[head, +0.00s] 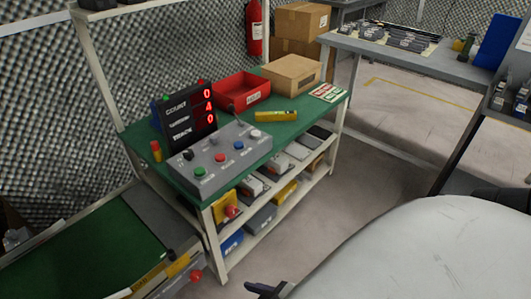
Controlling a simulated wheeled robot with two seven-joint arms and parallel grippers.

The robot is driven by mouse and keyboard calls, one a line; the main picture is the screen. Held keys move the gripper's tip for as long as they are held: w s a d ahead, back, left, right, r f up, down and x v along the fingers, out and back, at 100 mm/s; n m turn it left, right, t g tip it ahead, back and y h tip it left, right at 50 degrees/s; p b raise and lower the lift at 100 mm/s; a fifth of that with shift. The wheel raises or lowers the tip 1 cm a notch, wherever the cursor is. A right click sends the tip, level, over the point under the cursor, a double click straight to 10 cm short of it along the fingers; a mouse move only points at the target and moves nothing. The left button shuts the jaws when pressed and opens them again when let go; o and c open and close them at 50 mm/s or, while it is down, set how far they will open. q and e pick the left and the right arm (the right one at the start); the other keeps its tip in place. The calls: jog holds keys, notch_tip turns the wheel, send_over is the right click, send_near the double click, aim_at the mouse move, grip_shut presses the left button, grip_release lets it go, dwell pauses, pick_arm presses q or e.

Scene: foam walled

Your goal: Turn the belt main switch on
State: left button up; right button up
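A grey control box (228,164) stands on a green-topped bench (283,133). Its front row has a green button (200,171), a red button (220,157), a blue button (238,145) and a white button (256,134). Behind them are a black knob (188,154) and a small upright lever. A green conveyor belt (75,245) lies at lower left, with a dark knob (170,254) and a red mushroom button (196,276) at its end. The labels are too small to read, so I cannot tell which control is the belt main switch. Neither gripper shows clearly.
A black display (190,115) with red digits stands behind the control box. A red bin (241,92), a cardboard box (292,74) and a yellow tool (276,116) share the bench. A yellow box with a red knob (231,211) hangs at its front. Open floor (375,150) lies to the right.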

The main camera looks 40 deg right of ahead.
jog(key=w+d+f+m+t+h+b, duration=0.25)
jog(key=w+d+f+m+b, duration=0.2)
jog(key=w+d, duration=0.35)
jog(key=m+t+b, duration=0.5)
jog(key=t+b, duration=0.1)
jog(key=b, duration=0.1)
send_near(233, 214)
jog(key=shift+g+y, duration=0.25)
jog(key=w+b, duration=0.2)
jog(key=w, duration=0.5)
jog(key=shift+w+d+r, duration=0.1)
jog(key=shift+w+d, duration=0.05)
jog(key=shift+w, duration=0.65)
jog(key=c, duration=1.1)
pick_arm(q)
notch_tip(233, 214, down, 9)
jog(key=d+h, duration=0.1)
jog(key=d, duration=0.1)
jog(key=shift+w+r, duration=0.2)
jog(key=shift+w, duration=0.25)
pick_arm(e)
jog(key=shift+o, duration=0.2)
